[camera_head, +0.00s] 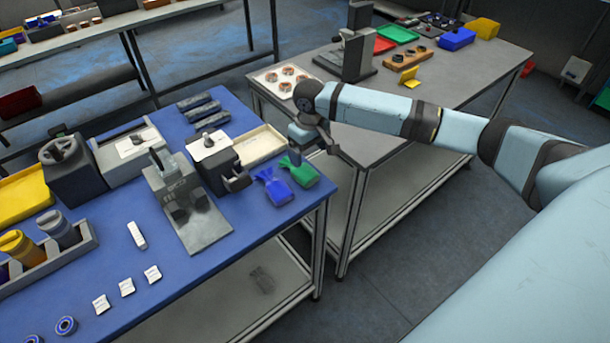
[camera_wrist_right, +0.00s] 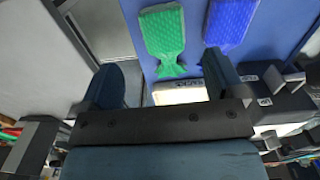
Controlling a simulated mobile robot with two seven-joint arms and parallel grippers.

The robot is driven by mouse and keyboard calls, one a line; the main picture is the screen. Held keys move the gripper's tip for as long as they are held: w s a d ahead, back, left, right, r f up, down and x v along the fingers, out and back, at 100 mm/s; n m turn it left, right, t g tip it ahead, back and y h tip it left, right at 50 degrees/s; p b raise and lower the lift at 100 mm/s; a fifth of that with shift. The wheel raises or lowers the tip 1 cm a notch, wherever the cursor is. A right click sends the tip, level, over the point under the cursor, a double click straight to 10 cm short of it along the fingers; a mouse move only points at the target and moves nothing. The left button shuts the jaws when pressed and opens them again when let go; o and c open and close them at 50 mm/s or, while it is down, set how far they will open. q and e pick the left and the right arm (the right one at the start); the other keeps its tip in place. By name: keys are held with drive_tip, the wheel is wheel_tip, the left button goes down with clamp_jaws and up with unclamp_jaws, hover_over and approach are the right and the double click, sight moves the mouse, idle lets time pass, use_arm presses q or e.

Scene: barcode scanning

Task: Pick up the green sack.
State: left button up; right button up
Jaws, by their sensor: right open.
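The green sack (camera_head: 303,172) lies on the blue table top near its right edge, beside a blue sack (camera_head: 274,187). My right gripper (camera_head: 315,148) is above and just behind the green sack, apart from it as far as I can see. In the right wrist view the green sack (camera_wrist_right: 164,38) lies ahead of the fingers, its narrow neck toward the gap of my open, empty right gripper (camera_wrist_right: 172,82). The blue sack (camera_wrist_right: 229,22) lies to its right, ahead of the right finger. My left gripper is in neither view.
A cream tray (camera_head: 262,147), a black printer-like device (camera_head: 212,155) and a grey metal stand (camera_head: 203,226) are left of the sacks on the blue table (camera_head: 190,268). A grey table (camera_head: 375,148) stands behind, across a narrow gap. The blue table's right edge is close.

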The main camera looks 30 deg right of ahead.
sight(309, 175)
wheel_tip(309, 175, down, 9)
drive_tip(key=shift+s+a+f+p, duration=0.15)
drive_tip(key=shift+p, duration=0.4)
drive_tip(key=shift+c, duration=0.2)
drive_tip(key=c, duration=1.1)
